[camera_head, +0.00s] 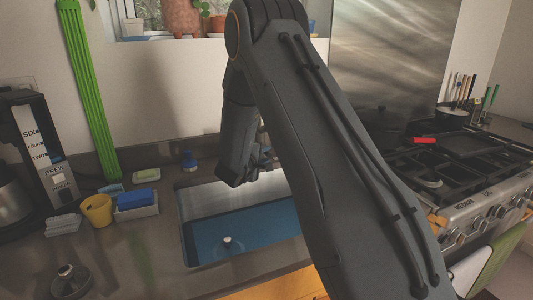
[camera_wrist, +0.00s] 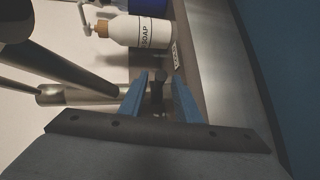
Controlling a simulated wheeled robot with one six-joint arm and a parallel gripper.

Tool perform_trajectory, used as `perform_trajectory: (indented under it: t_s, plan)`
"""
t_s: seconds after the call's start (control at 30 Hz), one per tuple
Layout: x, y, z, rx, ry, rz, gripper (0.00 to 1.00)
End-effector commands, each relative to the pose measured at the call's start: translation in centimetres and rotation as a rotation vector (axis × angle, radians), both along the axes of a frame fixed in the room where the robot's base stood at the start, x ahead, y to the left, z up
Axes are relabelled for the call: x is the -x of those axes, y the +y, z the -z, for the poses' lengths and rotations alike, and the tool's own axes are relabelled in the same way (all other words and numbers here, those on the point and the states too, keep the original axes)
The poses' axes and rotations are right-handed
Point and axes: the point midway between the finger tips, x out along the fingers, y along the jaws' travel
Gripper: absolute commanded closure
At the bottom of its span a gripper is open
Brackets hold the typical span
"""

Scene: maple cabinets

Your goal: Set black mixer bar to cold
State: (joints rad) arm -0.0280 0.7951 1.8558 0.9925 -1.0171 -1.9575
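In the wrist view a short black bar (camera_wrist: 157,88), the mixer bar, stands out from a grey metal faucet body (camera_wrist: 70,94). My gripper (camera_wrist: 159,84) has its two blue fingers apart, one on each side of the bar. A narrow gap seems to show on both sides, though contact lower down cannot be told. In the head view my arm hides the faucet and bar, and the fingers are hard to make out behind the wrist, above the sink (camera_head: 190,235).
A white soap bottle (camera_wrist: 143,31) with a pump stands near the fingers. In the head view a yellow cup (camera_head: 97,210) and a blue sponge (camera_head: 137,198) in a holder sit left of the sink. The stove (camera_head: 460,185) is at the right.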

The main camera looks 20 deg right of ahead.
Motion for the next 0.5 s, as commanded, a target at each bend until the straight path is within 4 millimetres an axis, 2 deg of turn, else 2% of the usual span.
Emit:
perform_trajectory:
  t_s: [0.03,0.2,0.5]
  plan:
    - [-0.5,-0.9,0.2,0.0,0.0,0.005,0.7]
    - [-2.2,-2.7,0.8,-0.001,0.0,0.004,0.7]
    - [-3.6,-3.7,1.3,-0.002,-0.001,-0.001,0.7]
